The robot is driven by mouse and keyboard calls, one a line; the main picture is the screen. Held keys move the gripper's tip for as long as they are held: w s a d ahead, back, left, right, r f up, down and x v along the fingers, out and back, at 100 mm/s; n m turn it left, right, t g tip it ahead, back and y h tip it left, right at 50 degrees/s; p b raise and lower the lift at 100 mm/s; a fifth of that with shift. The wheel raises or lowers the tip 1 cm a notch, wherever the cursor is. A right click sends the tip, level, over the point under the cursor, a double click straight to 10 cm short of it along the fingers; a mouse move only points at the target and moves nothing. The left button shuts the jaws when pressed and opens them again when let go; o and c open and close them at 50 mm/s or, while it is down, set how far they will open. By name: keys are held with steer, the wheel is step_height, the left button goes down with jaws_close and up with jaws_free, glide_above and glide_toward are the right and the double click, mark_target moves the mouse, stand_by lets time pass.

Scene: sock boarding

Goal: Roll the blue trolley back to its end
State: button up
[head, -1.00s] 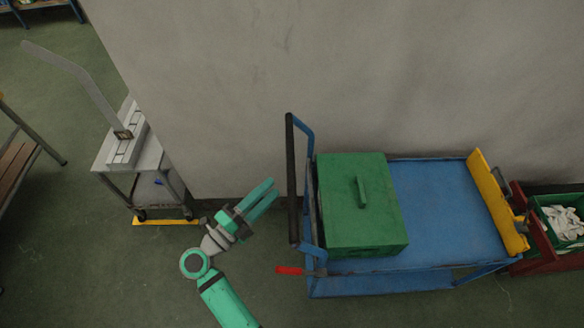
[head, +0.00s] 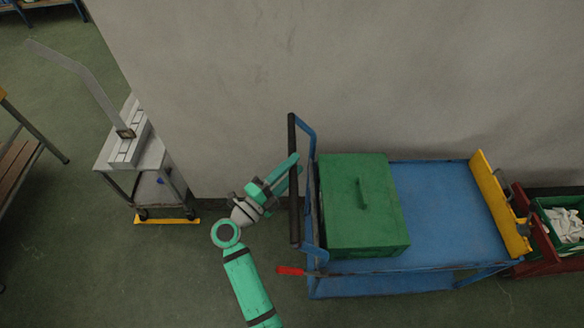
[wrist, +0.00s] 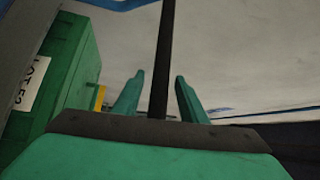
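The blue trolley (head: 448,205) stands along the grey wall, with a black-gripped push handle (head: 293,215) at its left end. A green lidded box (head: 345,220) sits on its deck and shows a "LOT 52" label in the wrist view (wrist: 75,75). My gripper (head: 288,176) is at the handle, its fingers reaching around the bar. In the wrist view the black bar (wrist: 162,65) stands between my two open fingers (wrist: 157,100), with gaps on both sides. A red lever (head: 290,270) sticks out low at the trolley's left end.
A yellow board (head: 499,205) closes the trolley's right end. Beyond it is a red stand (head: 545,262) holding a green crate (head: 541,215) of white socks. Floor between is clear.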

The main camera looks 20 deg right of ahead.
jaws_close()
steer(key=shift+s+d, duration=0.15)
stand_by(0.5)
steer(key=shift+f, duration=0.1)
stand_by(0.5)
